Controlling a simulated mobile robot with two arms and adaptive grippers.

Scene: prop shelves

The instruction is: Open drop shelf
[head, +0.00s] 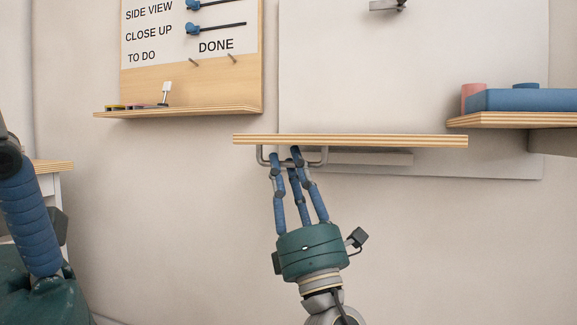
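The drop shelf (370,141) is a wooden board seen edge-on, level, in front of a large white wall panel (400,75). A grey metal bar handle (318,161) hangs under its left half. My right gripper (288,158) reaches up from below, with its blue fingers at the handle and their tips just under the board. The fingers overlap the bar; whether they close on it is unclear. My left gripper (28,215) shows only partly at the left edge, away from the shelf; its fingertips are not clear.
A wooden board with labels (190,85) and a small ledge (180,111) hangs left of the shelf. A fixed shelf at right (515,120) holds a blue box (520,100) and a pink item (472,92). A table corner (52,166) stands at left.

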